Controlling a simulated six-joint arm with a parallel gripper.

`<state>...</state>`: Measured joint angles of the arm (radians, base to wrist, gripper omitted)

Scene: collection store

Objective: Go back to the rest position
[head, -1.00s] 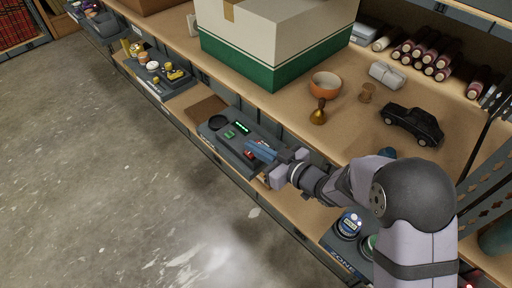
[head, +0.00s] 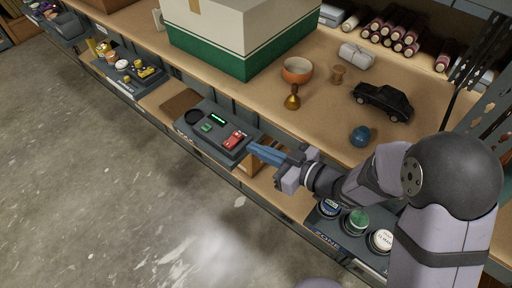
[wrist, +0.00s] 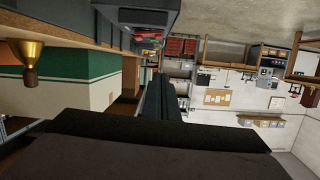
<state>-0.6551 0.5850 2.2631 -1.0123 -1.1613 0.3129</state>
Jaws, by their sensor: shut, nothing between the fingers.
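In the wrist view the dark gripper fingers (wrist: 158,105) reach forward, also empty. My arm runs from the gripper to the right side of the head view.
On the upper shelf stand a green-and-white box (head: 240,62), an orange bowl (head: 297,70), a brass bell (head: 292,98), a black car (head: 383,100) and a blue ball (head: 361,136). Open floor lies left.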

